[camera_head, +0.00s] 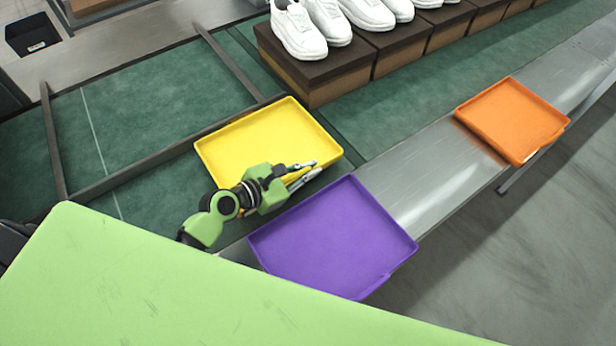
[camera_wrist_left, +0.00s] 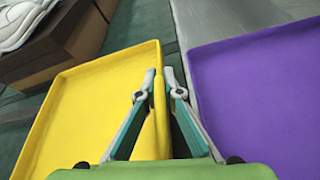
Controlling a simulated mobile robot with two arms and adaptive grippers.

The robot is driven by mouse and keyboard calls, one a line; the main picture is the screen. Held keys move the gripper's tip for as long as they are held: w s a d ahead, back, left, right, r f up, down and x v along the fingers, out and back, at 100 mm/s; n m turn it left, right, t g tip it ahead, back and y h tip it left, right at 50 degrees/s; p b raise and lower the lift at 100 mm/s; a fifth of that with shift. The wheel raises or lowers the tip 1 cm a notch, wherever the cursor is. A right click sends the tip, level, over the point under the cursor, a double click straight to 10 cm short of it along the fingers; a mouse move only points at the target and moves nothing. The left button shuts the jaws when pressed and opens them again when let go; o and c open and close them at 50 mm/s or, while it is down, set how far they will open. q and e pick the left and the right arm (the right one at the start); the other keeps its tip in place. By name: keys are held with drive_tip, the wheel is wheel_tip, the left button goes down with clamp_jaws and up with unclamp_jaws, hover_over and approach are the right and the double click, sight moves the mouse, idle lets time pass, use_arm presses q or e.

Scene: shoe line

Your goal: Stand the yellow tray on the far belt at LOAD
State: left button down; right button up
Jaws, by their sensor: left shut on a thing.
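The yellow tray (camera_head: 265,140) lies flat, open side up, over the green belt (camera_head: 160,85) in the head view, next to the metal strip. My left gripper (camera_head: 306,172) is shut on the tray's near rim. In the left wrist view the two fingers (camera_wrist_left: 159,80) straddle the yellow tray's (camera_wrist_left: 90,105) right wall. I cannot tell whether the tray rests on the surface or hangs just above it. No LOAD lettering is readable. My right gripper is not in view.
A purple tray (camera_head: 335,240) sits close beside my left gripper, on the metal strip (camera_head: 430,180). An orange tray (camera_head: 512,118) is farther along it. Brown boxes (camera_head: 335,80) with white shoes stand behind the yellow tray. Dark rails (camera_head: 165,155) cross the green belt, whose left part is bare.

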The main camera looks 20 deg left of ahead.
use_arm(q)
drive_tip(key=f, duration=0.2)
drive_tip(key=f+b, duration=0.1)
drive_tip(key=shift+w+a+f, duration=0.2)
drive_tip(key=shift+a, duration=0.05)
drive_tip(key=shift+f, duration=0.1)
drive_tip(key=c, duration=2.2)
unclamp_jaws()
drive_tip(key=shift+s+d, duration=0.1)
drive_tip(key=v, duration=1.1)
drive_tip(key=shift+s+b, duration=0.15)
drive_tip(key=shift+b, duration=0.2)
drive_tip(key=shift+s+a+r, duration=0.2)
drive_tip(key=shift+s+r, duration=0.05)
drive_tip(key=shift+r, duration=0.05)
